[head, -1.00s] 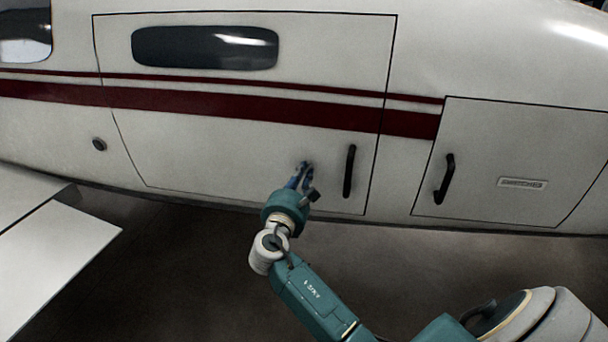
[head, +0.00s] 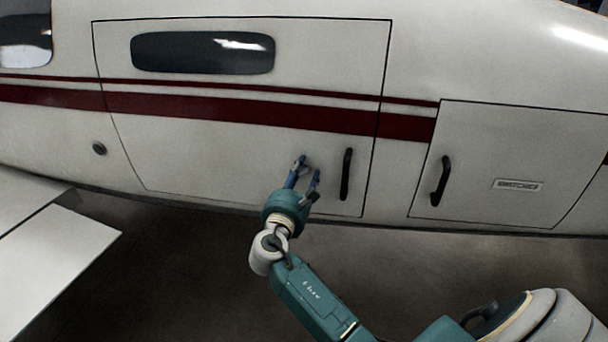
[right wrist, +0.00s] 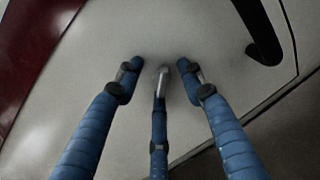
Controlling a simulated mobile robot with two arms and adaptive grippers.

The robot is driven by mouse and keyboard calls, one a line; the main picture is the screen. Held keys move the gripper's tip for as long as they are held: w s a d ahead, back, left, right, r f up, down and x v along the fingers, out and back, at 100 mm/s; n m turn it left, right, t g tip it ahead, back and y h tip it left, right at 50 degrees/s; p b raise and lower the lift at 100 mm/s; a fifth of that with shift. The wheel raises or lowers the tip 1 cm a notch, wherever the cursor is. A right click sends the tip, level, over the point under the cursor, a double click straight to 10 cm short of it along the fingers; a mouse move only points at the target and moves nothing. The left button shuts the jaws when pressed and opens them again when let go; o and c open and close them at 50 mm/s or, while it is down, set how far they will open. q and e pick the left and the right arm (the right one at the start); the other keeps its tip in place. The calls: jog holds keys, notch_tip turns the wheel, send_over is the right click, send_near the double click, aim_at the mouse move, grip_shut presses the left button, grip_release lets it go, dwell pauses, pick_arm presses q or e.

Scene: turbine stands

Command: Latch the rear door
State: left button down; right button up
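A large white door (head: 220,165) with a dark window sits in the fuselage side, its outline flush with the skin around it. A black upright handle (head: 346,174) is near its right edge. It also shows at the upper right of the right wrist view (right wrist: 259,32). A smaller panel door (head: 490,165) to the right has its own black handle (head: 440,181) and looks flush. My right gripper (head: 309,166) is just left of the large door's handle, fingers spread and empty. The right wrist view shows its blue fingers (right wrist: 160,68) pointing at white skin. My left gripper is not in view.
A wing (head: 60,250) juts out at the lower left. A dark red stripe (head: 240,110) runs along the fuselage. A small label (head: 517,185) is on the smaller panel. The dark floor below the fuselage is clear apart from my arm.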

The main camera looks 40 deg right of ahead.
aim_at(303, 173)
jog(key=shift+a+f, duration=0.1)
jog(key=shift+s+a, duration=0.25)
jog(key=shift+a, duration=0.15)
jog(key=shift+p+v, duration=0.85)
jog(key=shift+v, duration=1.2)
